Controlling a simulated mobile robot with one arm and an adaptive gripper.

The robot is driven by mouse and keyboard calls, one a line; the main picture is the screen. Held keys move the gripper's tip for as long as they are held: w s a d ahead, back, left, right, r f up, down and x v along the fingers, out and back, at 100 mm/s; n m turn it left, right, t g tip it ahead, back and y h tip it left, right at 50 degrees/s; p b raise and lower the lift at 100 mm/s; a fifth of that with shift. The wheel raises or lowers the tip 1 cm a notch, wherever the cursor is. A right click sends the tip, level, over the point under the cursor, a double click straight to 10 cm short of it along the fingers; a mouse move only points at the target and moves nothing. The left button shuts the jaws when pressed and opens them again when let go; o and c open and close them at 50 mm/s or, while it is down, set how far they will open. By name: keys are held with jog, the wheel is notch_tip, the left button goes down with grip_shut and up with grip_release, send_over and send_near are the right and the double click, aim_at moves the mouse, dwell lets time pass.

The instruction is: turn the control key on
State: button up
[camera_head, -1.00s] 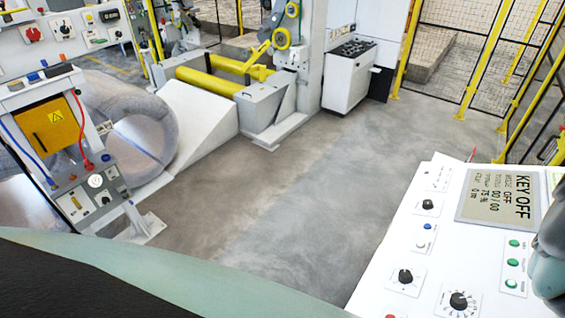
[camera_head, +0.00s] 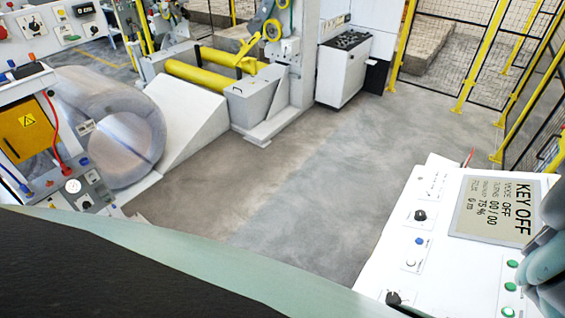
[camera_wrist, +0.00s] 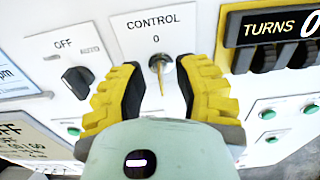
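The control key (camera_wrist: 158,66) sits in the white panel under the label "CONTROL 0" in the wrist view. Its slim gold part points straight down. My gripper (camera_wrist: 158,88) has yellow and black fingers, one on each side of the key. The fingers are open, with visible gaps to the key. In the head view the panel's display (camera_head: 493,210) reads "KEY OFF", mode off, turns 00/00. The key itself is not visible there. Part of my arm shows at the right edge.
A black selector knob (camera_wrist: 76,80) marked "OFF" is left of the key. A "TURNS" counter (camera_wrist: 270,30) is at upper right. Green buttons (camera_wrist: 268,114) are below it.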

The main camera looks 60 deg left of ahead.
jog(key=shift+o, duration=0.2)
grip_shut()
